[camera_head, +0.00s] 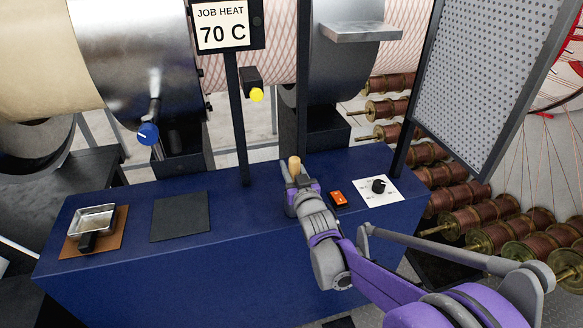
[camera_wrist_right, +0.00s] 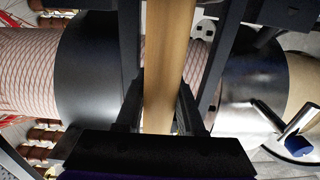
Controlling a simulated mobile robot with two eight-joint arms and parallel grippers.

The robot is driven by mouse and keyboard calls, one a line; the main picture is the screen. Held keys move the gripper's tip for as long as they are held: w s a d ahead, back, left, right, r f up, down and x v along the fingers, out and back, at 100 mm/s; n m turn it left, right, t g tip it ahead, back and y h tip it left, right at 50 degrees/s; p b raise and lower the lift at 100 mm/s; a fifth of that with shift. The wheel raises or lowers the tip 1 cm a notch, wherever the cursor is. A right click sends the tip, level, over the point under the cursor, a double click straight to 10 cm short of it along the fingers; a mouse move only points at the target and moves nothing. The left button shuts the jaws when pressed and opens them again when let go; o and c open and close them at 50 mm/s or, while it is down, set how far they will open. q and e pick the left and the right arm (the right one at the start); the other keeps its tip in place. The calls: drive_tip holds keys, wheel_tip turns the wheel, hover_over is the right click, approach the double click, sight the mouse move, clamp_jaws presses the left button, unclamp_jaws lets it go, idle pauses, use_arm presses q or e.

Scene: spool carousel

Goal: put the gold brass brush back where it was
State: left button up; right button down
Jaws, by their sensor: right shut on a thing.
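My right gripper (camera_head: 292,180) is shut on an upright tan, wooden-looking handle, which I take to be the brass brush (camera_head: 294,165). Its rounded top sticks up above the fingers in the head view. In the right wrist view the brush handle (camera_wrist_right: 166,60) runs between the two dark fingers. Its bristles are hidden, and I cannot tell whether its lower end touches the blue bench (camera_head: 250,208). A bare dark square mat (camera_head: 180,216) lies on the bench, left of the gripper. My left gripper is not in view.
A metal tray with a dark handle (camera_head: 93,220) sits on a brown mat at the left. An orange switch (camera_head: 338,199) and a black knob (camera_head: 379,186) are right of my gripper. A post carries the 70 C sign (camera_head: 222,25). A perforated panel (camera_head: 480,80) stands at the right.

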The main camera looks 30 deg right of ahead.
drive_tip(key=shift+f, duration=0.2)
drive_tip(key=c, duration=0.5)
unclamp_jaws()
drive_tip(key=shift+r, duration=0.15)
drive_tip(key=shift+s+r, duration=0.15)
drive_tip(key=shift+s, duration=0.05)
drive_tip(key=v, duration=1.2)
drive_tip(key=s+a+f+n+g+y, duration=0.1)
drive_tip(key=s+a+f+g, duration=0.3)
drive_tip(key=s+f, duration=0.1)
drive_tip(key=s+a+f+g+y, duration=0.1)
drive_tip(key=s+a+f+g, duration=0.3)
drive_tip(key=s, duration=0.4)
drive_tip(key=s+a+f+n+g+y, duration=0.1)
drive_tip(key=s+a+f+g+y, duration=0.1)
drive_tip(key=s+a+f+g, duration=0.2)
drive_tip(key=shift+s+a+f+n+g, duration=0.2)
drive_tip(key=shift+s+f, duration=0.4)
drive_tip(key=shift+s, duration=0.2)
drive_tip(key=shift+s+a+f+n+g, duration=0.1)
drive_tip(key=shift+s+a+f, duration=0.1)
drive_tip(key=shift+s+f, duration=0.5)
